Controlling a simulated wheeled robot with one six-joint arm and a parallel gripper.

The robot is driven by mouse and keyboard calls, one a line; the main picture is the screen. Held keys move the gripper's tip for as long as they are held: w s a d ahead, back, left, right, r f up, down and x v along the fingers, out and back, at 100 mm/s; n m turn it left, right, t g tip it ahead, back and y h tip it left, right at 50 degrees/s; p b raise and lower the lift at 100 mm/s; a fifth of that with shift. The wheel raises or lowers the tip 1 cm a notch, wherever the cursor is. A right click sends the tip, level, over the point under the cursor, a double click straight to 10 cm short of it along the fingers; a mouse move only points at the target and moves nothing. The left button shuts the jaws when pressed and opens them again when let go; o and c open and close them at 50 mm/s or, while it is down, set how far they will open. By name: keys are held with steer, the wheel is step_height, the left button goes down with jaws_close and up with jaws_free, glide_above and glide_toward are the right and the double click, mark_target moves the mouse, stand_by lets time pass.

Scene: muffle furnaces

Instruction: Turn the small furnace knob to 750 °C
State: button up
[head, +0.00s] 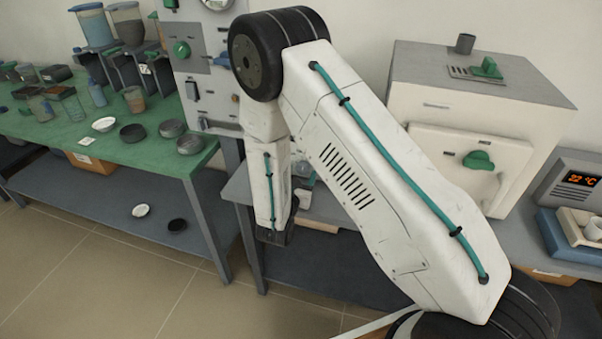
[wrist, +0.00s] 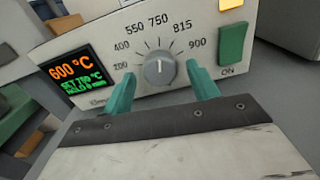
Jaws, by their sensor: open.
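In the wrist view the small furnace's panel (wrist: 100,32) carries a round grey knob (wrist: 158,69) with a white pointer line. The line points roughly up, near the 750 mark; its exact setting is hard to tell. Marks run from 200 to 900. A display (wrist: 77,77) shows 600 °C in orange, with a green set line that seems to read seven hundred and something. My gripper (wrist: 161,72) is open, one teal finger on each side of the knob. I cannot tell whether they touch it. My arm hides the panel in the head view.
The panel has a green ON switch (wrist: 233,45) and a lit yellow lamp (wrist: 230,4). In the head view a large furnace (head: 475,100) and a unit reading 22 °C (head: 572,183) stand at right. A green table (head: 150,152) with dishes and jars is at left.

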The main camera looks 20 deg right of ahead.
steer(key=v, duration=0.6)
steer(key=shift+s+a, duration=0.25)
steer(key=shift+d+f, duration=0.1)
steer(key=s+d+m+g+h, duration=0.2)
steer(key=s+d+g, duration=0.1)
steer(key=s+d, duration=0.1)
steer(key=shift+h, duration=0.4)
steer(key=s+d+r+m+g, duration=0.7)
steer(key=s+r+m+g, duration=0.5)
steer(key=s+m+g, duration=0.1)
steer(key=s+a+r+m+t+y, duration=0.2)
steer(key=s+a+r+m+y, duration=0.1)
steer(key=s+r+m+y, duration=1)
steer(key=shift+s+r+t, duration=0.4)
steer(key=shift+s+r, duration=0.45)
steer(key=shift+r, duration=1.1)
